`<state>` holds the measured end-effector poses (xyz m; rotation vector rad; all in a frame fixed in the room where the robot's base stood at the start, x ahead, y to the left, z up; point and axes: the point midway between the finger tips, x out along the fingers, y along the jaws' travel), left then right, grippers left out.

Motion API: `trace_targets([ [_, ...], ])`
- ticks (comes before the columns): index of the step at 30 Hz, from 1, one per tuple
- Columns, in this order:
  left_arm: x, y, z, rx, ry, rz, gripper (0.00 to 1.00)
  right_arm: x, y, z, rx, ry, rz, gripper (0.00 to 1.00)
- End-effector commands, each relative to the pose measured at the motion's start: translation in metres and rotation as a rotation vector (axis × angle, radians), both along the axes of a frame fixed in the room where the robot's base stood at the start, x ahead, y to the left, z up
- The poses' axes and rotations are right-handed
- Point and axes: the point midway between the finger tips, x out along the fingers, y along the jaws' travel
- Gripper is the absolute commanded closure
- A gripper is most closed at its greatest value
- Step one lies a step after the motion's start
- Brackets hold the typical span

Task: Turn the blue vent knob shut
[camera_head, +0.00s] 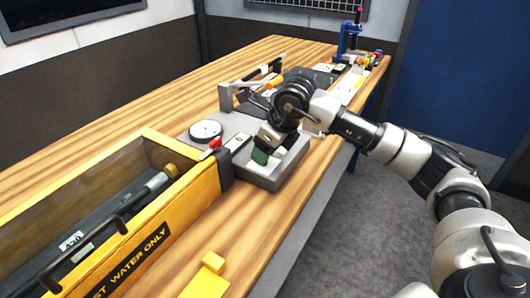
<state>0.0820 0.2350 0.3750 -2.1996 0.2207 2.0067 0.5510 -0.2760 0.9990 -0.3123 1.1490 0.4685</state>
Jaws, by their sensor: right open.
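A grey machine (275,180) with a round white-faced dial (206,130) and a small red handle (214,143) stands on the wooden bench. I cannot make out a blue vent knob on it; my right arm covers part of its top. My right gripper (264,147) reaches in from the right and points down over the machine's front part. It is open. A small dark green patch (259,157) shows at its fingertips; I cannot tell what it belongs to or whether the fingers touch anything. My left gripper is out of view.
A yellow-walled box (195,200) with a dark handled case (90,250) inside stands at the left. A yellow block (213,263) lies on the bench (165,95) in front. A blue stand (350,38) and small parts are at the far end. The floor at right is clear.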

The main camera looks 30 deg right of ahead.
Motion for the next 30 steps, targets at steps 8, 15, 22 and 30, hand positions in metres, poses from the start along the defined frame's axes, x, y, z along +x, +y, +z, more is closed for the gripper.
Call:
trace_targets([
  [8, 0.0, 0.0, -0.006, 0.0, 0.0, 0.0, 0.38, -0.019, -0.012, 0.053, -0.001, -0.005, -0.002, 0.38],
  [15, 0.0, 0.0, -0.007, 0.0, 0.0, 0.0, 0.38, -0.028, -0.017, 0.079, -0.002, -0.001, -0.001, 0.38],
  [22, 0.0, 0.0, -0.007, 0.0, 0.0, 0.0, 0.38, -0.03, -0.018, 0.082, -0.001, 0.001, -0.001, 0.38],
  [30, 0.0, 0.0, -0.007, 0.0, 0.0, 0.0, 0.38, -0.03, -0.018, 0.082, -0.001, 0.001, -0.001, 0.38],
])
